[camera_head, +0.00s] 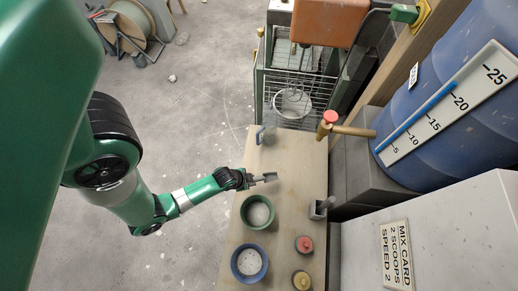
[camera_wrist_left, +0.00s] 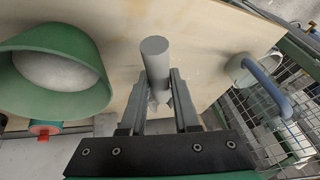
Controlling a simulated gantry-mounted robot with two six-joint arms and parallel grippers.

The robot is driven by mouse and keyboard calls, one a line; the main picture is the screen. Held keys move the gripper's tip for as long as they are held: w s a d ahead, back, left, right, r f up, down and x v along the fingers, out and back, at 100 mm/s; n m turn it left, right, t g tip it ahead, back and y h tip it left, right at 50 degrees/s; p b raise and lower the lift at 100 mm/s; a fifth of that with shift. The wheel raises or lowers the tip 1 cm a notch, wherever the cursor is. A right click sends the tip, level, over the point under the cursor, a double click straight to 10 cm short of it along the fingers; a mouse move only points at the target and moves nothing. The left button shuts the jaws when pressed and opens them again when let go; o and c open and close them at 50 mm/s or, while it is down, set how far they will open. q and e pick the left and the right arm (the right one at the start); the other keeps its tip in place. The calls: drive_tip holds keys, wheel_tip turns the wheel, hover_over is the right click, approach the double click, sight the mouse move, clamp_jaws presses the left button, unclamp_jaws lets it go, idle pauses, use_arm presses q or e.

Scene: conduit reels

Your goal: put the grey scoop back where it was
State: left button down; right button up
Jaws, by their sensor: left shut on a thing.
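My left gripper (camera_head: 262,178) is over the wooden bench (camera_head: 290,165), beyond the green bowl. It is shut on a grey round-handled thing, seen in the left wrist view as a plain grey cylinder (camera_wrist_left: 156,60) between the two fingers; this looks like the grey scoop. Its lower part is mostly hidden by the fingers, and I cannot tell whether it touches the bench. A green bowl (camera_head: 245,211) with pale grey powder is just nearer; it also shows at left in the left wrist view (camera_wrist_left: 85,45). My right gripper is not in view.
A blue bowl (camera_head: 235,266) and red-topped (camera_head: 304,244) and yellow-topped (camera_head: 301,281) jars stand at the near end. A small grey block with a rod (camera_head: 317,210) sits at the right edge. A blue-handled cup (camera_head: 261,136) stands at the far end, before a wire cage (camera_head: 291,75).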

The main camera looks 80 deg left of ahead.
sight(256, 180)
use_arm(q)
drive_tip(key=x, duration=0.1)
drive_tip(key=b+x, duration=0.1)
drive_tip(key=x, duration=0.1)
drive_tip(key=shift+w+a+f, duration=0.1)
drive_tip(key=shift+w+a, duration=0.1)
drive_tip(key=shift+w, duration=0.25)
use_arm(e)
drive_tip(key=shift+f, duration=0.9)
use_arm(q)
drive_tip(key=f, duration=0.1)
drive_tip(key=f+b, duration=0.2)
drive_tip(key=shift+w+a+f, duration=0.2)
drive_tip(key=shift+w+f, duration=0.15)
drive_tip(key=shift+f, duration=0.05)
drive_tip(key=shift+s, duration=0.1)
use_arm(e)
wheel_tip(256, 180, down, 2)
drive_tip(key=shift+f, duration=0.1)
use_arm(q)
drive_tip(key=shift+f, duration=0.1)
drive_tip(key=c, duration=0.6)
unclamp_jaws()
drive_tip(key=shift+c, duration=0.2)
